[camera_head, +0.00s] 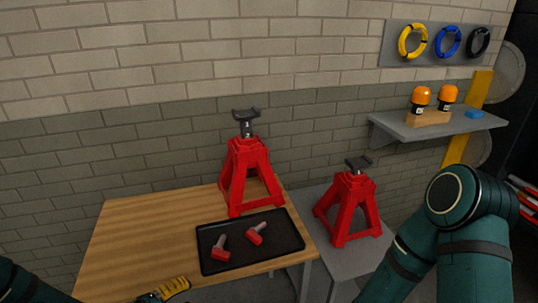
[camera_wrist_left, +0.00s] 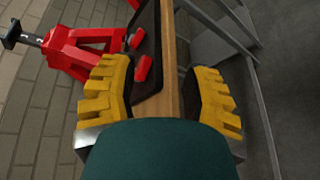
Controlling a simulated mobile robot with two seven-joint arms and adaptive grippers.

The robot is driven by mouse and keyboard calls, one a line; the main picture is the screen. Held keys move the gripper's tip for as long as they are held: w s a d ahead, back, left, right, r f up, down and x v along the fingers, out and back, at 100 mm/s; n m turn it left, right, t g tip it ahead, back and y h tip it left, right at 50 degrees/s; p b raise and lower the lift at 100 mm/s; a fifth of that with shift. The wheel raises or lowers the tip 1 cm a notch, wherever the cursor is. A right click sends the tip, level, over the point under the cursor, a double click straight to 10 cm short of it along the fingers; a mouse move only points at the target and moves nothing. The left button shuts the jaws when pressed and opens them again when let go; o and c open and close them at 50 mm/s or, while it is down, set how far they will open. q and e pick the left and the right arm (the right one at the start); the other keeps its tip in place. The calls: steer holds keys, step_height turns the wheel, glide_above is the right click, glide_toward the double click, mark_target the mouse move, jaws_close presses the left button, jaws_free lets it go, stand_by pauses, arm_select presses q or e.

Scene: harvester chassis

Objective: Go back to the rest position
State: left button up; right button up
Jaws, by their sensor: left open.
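My left gripper (camera_head: 165,291) shows at the bottom of the head view, by the near edge of the wooden table. In the left wrist view my left gripper (camera_wrist_left: 163,82) has its two yellow ridged fingers apart, with nothing between them. The table's edge and the tray lie beyond the fingers there. My right arm comes in at the right of the head view, bent at a teal joint. Its gripper is out of view.
The wooden table (camera_head: 130,240) holds a black tray (camera_head: 270,246) with two red-headed pins (camera_head: 221,249) and a red jack stand (camera_head: 247,175). Another red jack stand (camera_head: 350,208) stands on a grey table (camera_head: 309,205). A wall shelf (camera_head: 440,128) juts out above my right arm.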

arm_select(q)
steer(key=w+d+f+m+g+y, duration=0.1)
steer(key=d+f+m+g+y, duration=0.1)
steer(key=d+f+m+y, duration=0.35)
steer(key=s+d+f+m+g+y, duration=0.2)
steer(key=s+d+f+m+g, duration=0.3)
steer(key=s, duration=0.4)
steer(key=shift+s+d+f+g, duration=0.2)
steer(key=shift+d+f+g, duration=0.1)
steer(key=shift+f, duration=0.15)
